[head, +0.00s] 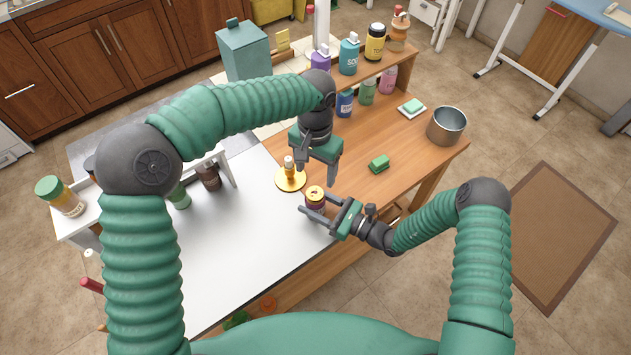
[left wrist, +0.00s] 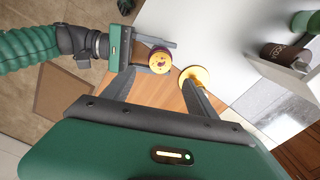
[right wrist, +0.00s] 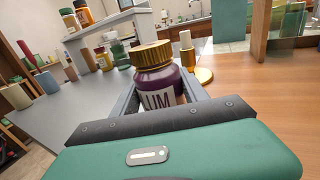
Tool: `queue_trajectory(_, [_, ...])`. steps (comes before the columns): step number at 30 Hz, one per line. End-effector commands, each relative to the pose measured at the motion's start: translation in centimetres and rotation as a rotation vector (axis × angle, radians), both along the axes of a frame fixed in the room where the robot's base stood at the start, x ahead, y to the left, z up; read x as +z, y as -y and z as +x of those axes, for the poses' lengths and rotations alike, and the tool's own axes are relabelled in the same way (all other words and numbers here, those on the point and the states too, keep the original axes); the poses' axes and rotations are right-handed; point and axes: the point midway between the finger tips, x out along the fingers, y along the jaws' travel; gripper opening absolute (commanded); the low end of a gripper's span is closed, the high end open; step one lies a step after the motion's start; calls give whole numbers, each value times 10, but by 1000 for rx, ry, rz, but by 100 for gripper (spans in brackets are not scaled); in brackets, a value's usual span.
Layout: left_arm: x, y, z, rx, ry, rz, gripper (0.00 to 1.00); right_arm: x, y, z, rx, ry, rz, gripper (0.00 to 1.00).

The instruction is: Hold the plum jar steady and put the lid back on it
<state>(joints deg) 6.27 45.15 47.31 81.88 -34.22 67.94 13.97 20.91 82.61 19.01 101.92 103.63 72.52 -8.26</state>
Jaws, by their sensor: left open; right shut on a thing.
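The plum jar (head: 315,206) stands upright on the table, purple with a white label reading "UM" in the right wrist view (right wrist: 160,88). The gold lid (right wrist: 151,55) sits on top of the jar's mouth; its top, with a purple mark, shows in the left wrist view (left wrist: 159,61). Whether it is screwed tight I cannot tell. My right gripper (head: 320,207) is shut on the jar's body from the right, one finger on each side. My left gripper (head: 316,172) is open and empty, pointing down above the jar and lid, with its fingers apart.
A gold dispenser on a round base (head: 290,180) stands close behind and left of the jar. A green sponge (head: 379,163) and a metal pot (head: 446,125) are to the right. Bottles line the back shelf. The white table surface (head: 230,245) at front left is clear.

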Motion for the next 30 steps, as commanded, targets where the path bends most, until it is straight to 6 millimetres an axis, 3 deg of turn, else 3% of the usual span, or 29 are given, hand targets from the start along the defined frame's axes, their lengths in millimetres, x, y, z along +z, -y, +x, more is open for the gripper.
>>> queue_trajectory(6, [27,0,1,0,0,0,67,0,0,0,0,0,0,0])
queue_trajectory(14, [29,0,0,0,-1,1,67,0,0,0,0,0,0,0])
queue_trajectory(15, [29,0,0,0,-1,1,67,0,0,0,0,0,0,53])
queue_trajectory(21, [29,0,0,0,-1,1,67,0,0,0,0,0,0,77])
queue_trajectory(30, [29,0,0,0,0,0,67,0,1,0,0,0,0,77])
